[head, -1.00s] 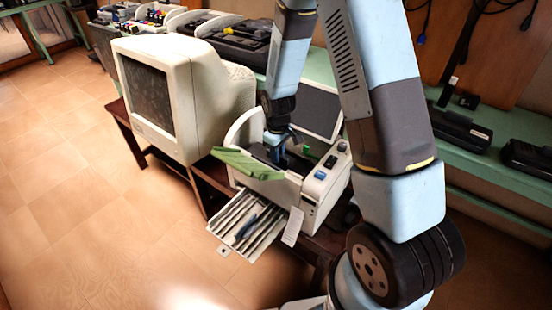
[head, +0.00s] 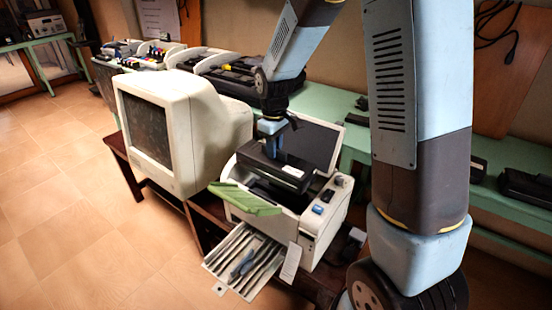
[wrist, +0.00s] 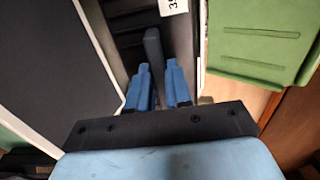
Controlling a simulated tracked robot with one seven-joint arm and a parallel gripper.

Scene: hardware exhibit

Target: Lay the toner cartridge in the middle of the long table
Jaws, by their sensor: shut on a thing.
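The toner cartridge (head: 262,163) is black with a white label and is held above the open white printer (head: 318,228). My gripper (head: 272,148) is shut on it from above. In the wrist view my gripper's blue fingers (wrist: 158,92) sit on either side of the cartridge's dark grey grip tab (wrist: 153,45). Part of the white label shows at the top edge there. A long green table (head: 356,141) runs along the wall behind the printer; my arm hides part of it.
A beige monitor (head: 190,125) stands left of the printer on a dark wooden table. The printer's raised screen-like lid (head: 312,143) stands behind the cartridge, and a green flap (head: 245,199) is in front. Black units (head: 525,188) lie on the green table at right, and parts trays (head: 235,72) at far left.

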